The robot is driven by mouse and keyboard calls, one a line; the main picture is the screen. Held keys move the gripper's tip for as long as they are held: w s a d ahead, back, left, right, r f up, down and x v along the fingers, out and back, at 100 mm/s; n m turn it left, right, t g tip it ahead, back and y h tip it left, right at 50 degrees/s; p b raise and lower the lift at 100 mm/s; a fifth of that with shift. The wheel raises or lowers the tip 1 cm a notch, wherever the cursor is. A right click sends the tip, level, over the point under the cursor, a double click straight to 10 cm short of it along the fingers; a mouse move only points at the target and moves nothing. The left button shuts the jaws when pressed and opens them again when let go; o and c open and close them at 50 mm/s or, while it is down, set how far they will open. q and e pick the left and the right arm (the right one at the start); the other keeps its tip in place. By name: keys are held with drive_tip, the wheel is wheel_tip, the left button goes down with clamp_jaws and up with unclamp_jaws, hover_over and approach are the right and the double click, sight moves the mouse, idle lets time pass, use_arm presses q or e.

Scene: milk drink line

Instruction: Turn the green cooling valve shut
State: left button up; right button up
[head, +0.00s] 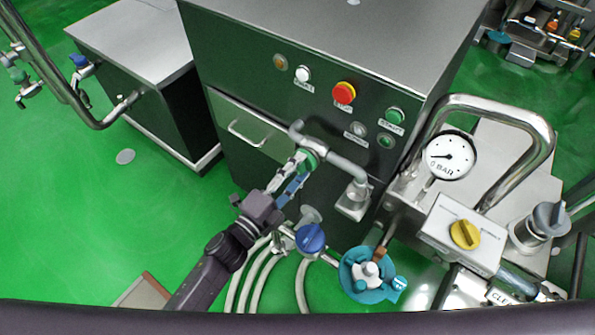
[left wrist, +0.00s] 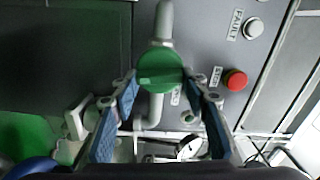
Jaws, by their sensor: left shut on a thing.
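The green cooling valve (head: 311,154) is a round green knob on a grey pipe in front of the dark machine. The fingers hide part of the knob in the head view. My right gripper is not in view.
A red stop button (head: 344,93) and a green button (head: 395,116) are on the machine panel above right. A blue valve (head: 310,238) and hoses are below the gripper. A gauge (head: 450,155) and yellow knob (head: 465,234) stand right. Open floor lies left.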

use_arm(q)
drive_tip(key=shift+m, duration=0.8)
drive_tip(key=o, duration=1.2)
drive_tip(key=shift+d, duration=0.1)
drive_tip(key=shift+c, duration=0.2)
drive_tip(key=v, duration=1.2)
